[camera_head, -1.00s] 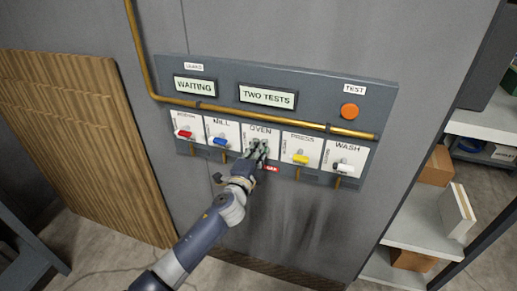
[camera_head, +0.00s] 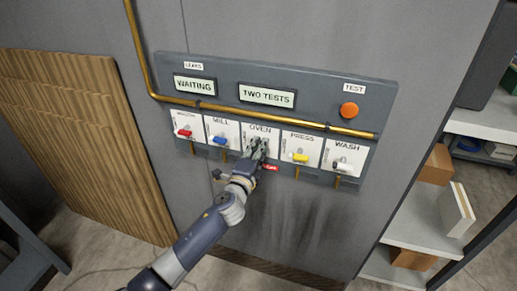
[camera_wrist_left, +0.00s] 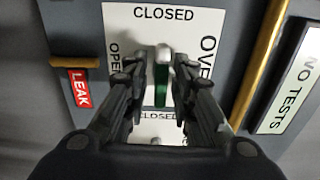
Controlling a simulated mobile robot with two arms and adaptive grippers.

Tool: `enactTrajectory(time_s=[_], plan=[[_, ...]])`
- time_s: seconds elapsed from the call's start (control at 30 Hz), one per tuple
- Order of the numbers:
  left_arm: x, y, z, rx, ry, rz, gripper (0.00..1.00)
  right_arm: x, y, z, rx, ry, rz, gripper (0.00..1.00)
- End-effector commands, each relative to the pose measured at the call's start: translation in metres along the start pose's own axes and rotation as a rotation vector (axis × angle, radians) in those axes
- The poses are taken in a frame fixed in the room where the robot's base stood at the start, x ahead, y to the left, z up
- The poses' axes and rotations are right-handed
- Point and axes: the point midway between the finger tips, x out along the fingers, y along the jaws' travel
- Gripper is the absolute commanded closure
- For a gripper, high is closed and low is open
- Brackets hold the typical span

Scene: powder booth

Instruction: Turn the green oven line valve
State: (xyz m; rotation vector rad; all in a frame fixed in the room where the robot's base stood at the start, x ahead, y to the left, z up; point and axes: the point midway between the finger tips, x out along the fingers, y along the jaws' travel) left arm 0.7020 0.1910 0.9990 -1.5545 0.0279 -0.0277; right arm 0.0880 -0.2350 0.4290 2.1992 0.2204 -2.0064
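The green oven valve handle (camera_wrist_left: 161,86) sits on the white OVEN plate (camera_head: 258,130), the middle one in the row. In the left wrist view it lies between the two fingers of my left gripper (camera_wrist_left: 160,100), with a gap on each side. The metal hub (camera_wrist_left: 163,53) shows at one end of the handle, towards the CLOSED label; an OPEN label is at the left. In the head view my left gripper (camera_head: 257,150) is in front of the plate and hides the handle. My right gripper is in neither view.
Red (camera_head: 184,133), blue (camera_head: 219,140), yellow (camera_head: 300,158) and white (camera_head: 342,166) valves flank the oven plate. A red LEAK tag (camera_head: 271,168) hangs below it. A brass pipe (camera_head: 300,122) runs above. An orange TEST button (camera_head: 349,110) is upper right. Displays read WAITING and TWO TESTS.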

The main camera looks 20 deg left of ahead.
Motion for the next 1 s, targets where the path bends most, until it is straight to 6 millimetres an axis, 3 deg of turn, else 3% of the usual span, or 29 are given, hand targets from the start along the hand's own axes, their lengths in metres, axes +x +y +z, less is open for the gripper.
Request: enactTrajectory(time_s=[0.47, 1.0], plan=[[-0.009, 0.001, 0.001, -0.001, -0.001, 0.001, 0.7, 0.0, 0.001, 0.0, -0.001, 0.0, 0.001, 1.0], [-0.101, 0.002, 0.0, -0.002, 0.0, 0.003, 0.7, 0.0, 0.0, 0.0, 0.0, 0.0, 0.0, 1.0]])
